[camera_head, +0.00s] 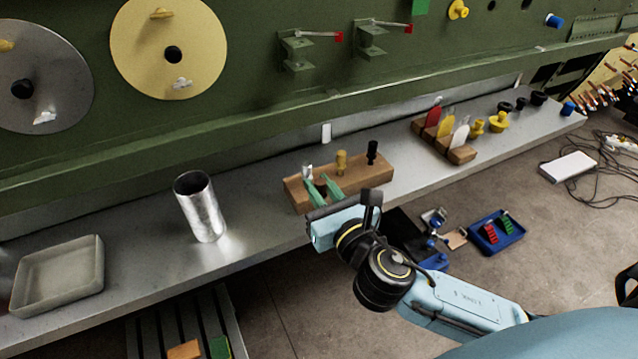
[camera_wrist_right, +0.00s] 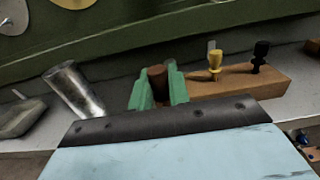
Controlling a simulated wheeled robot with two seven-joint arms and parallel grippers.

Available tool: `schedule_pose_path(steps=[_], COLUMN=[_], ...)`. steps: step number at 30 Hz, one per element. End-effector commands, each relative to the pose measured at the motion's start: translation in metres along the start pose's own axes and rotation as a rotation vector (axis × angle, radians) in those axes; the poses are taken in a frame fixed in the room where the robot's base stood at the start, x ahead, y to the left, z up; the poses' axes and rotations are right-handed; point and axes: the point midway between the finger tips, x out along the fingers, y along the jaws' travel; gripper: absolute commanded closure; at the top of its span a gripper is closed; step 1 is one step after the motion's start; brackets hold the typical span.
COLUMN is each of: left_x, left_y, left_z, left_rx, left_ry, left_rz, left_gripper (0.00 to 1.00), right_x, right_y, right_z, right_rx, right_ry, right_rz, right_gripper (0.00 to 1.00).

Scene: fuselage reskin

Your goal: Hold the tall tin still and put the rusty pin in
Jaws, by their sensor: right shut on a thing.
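The tall tin (camera_head: 203,212) is a shiny metal cylinder standing open-topped on the grey shelf, left of the wooden block. It also shows in the right wrist view (camera_wrist_right: 77,92). My right gripper (camera_head: 318,188) is at the left end of the wooden block (camera_head: 350,184), its green fingers shut on the rusty pin. The brown, upright rusty pin (camera_wrist_right: 157,80) shows between the fingers in the right wrist view. Its lower part is hidden, so I cannot tell whether it still sits in the block. My left gripper is not in view, and nothing is holding the tin.
A yellow pin (camera_head: 341,162) and a black pin (camera_head: 372,152) stand in the block. A grey tray (camera_head: 60,275) lies at the shelf's left end. A second wooden rack (camera_head: 461,153) stands to the right. The shelf between tin and block is clear. The green panel (camera_head: 250,100) rises behind.

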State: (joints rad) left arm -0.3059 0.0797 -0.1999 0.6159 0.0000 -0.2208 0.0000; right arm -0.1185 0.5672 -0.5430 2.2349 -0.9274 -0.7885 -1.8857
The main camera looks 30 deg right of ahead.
Motion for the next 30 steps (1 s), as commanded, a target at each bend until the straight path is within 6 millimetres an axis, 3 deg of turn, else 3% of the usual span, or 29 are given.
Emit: schedule_pose_path(steps=[8,14,18,24,30], left_x=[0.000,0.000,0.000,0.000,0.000], left_y=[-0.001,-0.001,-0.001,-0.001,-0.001], left_z=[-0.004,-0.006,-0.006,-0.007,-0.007], left_rx=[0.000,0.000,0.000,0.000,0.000], left_ry=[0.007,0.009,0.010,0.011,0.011], left_rz=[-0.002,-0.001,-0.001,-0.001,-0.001], left_gripper=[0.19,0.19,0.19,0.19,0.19], right_x=[0.021,0.059,0.079,0.091,0.093], right_y=[0.019,0.071,0.117,0.174,0.200], right_z=[0.015,0.052,0.085,0.129,0.148], right_rx=[0.004,0.006,0.004,0.001,-0.001], right_ry=[-0.008,-0.013,-0.012,-0.009,-0.003], right_rz=[0.009,0.066,0.139,0.243,0.295], right_gripper=[1.00,1.00,1.00,1.00,1.00])
